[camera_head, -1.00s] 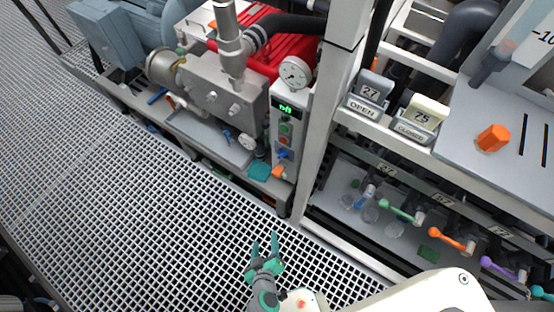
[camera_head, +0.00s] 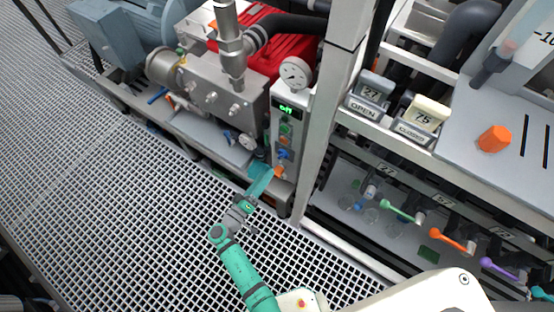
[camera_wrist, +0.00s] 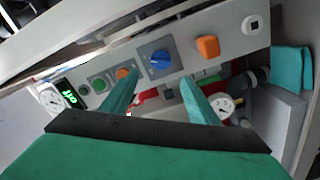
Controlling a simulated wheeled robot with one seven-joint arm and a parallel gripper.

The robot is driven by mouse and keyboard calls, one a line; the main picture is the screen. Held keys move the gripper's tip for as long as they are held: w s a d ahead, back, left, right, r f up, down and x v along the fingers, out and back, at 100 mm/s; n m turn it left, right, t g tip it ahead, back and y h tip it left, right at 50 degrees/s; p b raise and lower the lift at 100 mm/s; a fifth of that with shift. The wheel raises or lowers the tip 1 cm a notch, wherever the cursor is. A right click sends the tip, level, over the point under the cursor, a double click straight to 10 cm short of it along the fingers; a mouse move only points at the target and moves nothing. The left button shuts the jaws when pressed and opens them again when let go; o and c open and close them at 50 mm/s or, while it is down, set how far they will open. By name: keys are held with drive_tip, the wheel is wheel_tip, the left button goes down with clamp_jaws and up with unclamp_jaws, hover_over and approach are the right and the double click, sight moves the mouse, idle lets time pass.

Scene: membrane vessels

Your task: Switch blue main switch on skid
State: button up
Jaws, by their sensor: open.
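The blue main switch (camera_wrist: 160,61) is a rotary knob on a dark square plate on the skid's grey control panel (camera_wrist: 190,25). In the head view the blue switch (camera_head: 282,154) sits low on the upright panel, below a green and an orange button. The panel's green display (camera_wrist: 69,97) reads "off". My gripper (camera_wrist: 157,84) is open, its two teal fingers pointing at the panel with the switch between and beyond their tips. In the head view my gripper (camera_head: 266,172) is just left of the panel's lower part. Contact with the switch cannot be told.
An orange knob (camera_wrist: 208,46) is right of the switch; green (camera_wrist: 100,86) and orange (camera_wrist: 122,73) buttons are left of it. A pressure gauge (camera_head: 295,73) tops the panel. A frame post (camera_head: 328,120) stands to its right. The grating floor (camera_head: 120,200) is clear.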

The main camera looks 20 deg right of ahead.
sight(279, 157)
drive_tip(key=x, duration=0.9)
drive_tip(key=shift+d, duration=0.1)
drive_tip(key=c, duration=1)
